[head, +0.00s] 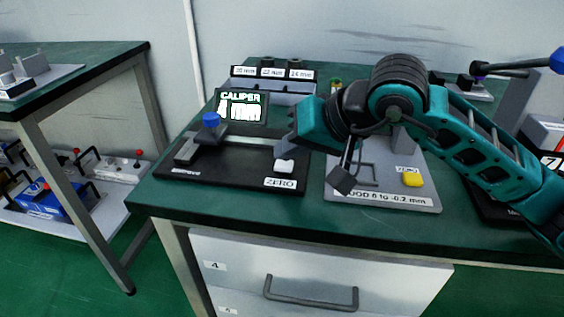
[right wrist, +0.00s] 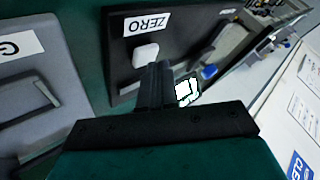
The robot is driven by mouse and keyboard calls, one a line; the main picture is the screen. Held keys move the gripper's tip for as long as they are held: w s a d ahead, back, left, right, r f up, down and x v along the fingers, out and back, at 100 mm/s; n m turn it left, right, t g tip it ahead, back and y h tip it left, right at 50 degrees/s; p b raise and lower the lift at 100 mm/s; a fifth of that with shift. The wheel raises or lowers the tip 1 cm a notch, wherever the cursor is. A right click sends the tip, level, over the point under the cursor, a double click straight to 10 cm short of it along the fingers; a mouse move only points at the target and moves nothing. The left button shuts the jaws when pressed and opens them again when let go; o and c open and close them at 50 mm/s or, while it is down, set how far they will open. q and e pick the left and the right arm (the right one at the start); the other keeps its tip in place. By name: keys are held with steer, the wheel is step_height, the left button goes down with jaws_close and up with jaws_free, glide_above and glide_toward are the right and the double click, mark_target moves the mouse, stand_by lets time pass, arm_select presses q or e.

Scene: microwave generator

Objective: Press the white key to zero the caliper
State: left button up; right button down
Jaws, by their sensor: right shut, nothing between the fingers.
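The caliper stand is a black base (head: 220,176) on the green table, with a blue-knobbed slider (head: 211,120) and a dark display (head: 241,106) that reads "CALIPER" and a value in mm. The white key (head: 284,165) sits at the base's front right, above a "ZERO" label (head: 280,183). In the right wrist view the white key (right wrist: 145,54) is just beside the closed fingertips, with no clear contact. My left gripper is not in view.
A grey plate with a yellow key (head: 412,179) lies right of the caliper base, under my right arm. A block rack with mm labels (head: 272,80) stands behind. A drawer unit (head: 310,270) is below the table edge. Another table (head: 75,65) stands at left.

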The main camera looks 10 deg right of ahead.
mark_target(288, 164)
steer(key=shift+s+a+f+b, duration=0.3)
steer(key=shift+a+f, duration=0.1)
steer(key=shift+f, duration=0.3)
steer(key=shift+r, duration=0.55)
steer(key=shift+d+r, duration=0.1)
steer(key=shift+w+d+r+p, duration=0.1)
steer(key=shift+r+p, duration=0.4)
steer(key=shift+r, duration=0.2)
steer(key=shift+w+d+r+p, duration=0.1)
steer(key=shift+r+p, duration=0.35)
steer(key=shift+r, duration=0.25)
steer(key=shift+w+r, duration=0.25)
steer(key=shift+w, duration=0.05)
steer(key=shift+s+d+r+p, duration=0.1)
steer(key=shift+r+p, duration=0.6)
steer(key=shift+r, duration=0.25)
